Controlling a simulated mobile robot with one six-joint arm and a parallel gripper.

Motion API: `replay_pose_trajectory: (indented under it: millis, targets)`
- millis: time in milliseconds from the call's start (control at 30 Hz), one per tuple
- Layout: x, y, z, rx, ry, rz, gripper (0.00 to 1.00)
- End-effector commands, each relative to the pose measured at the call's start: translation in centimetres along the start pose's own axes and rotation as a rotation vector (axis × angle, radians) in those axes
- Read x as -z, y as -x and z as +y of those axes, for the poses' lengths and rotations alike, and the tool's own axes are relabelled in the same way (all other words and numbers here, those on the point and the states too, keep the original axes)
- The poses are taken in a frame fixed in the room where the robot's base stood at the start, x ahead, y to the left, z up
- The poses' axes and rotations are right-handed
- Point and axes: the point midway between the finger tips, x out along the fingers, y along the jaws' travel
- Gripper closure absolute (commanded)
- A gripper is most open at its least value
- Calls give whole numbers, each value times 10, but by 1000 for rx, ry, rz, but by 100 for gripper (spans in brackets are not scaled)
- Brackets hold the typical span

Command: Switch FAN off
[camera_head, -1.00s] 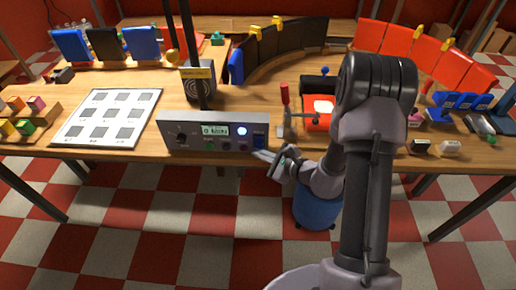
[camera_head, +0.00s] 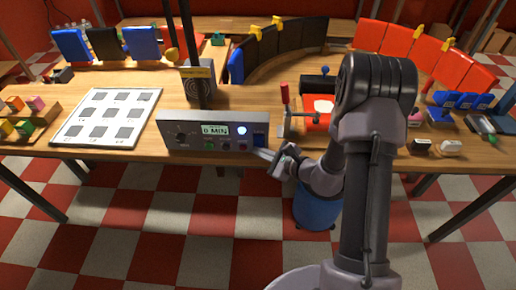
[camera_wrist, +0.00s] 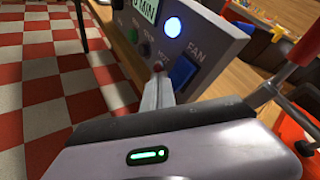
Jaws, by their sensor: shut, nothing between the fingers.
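The grey control box (camera_head: 205,131) stands at the front edge of the wooden table. Its display reads 0 MIN, and a round blue-white light (camera_head: 241,130) glows to the right of it. The blue FAN rocker switch (camera_head: 260,135) is at the right end of the panel; in the wrist view the switch (camera_wrist: 184,71) sits below the FAN label. My gripper (camera_head: 261,153) is shut and empty, just in front of the panel's lower right. In the wrist view its fingertips (camera_wrist: 158,75) lie left of and a little below the switch. Contact with the panel cannot be told.
A red-handled clamp (camera_head: 285,95) stands right of the box. A white board with grey squares (camera_head: 104,118) lies to the left. A dark post with a speaker-like block (camera_head: 198,85) rises behind the box.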

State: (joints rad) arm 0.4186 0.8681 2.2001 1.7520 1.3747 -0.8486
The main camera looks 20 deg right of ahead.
Motion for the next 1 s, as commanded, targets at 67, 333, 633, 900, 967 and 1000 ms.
replay_pose_trajectory:
  millis: [67,333,633,900,967,1000]
  targets:
    - [0,0,0,0,0,0,100]
    - [2,-2,-1,0,-1,0,100]
    - [3,-4,-3,0,0,-1,100]
    - [5,-6,-4,0,0,0,100]
    - [4,-6,-4,0,0,0,100]
    - [4,-6,-4,0,0,0,100]
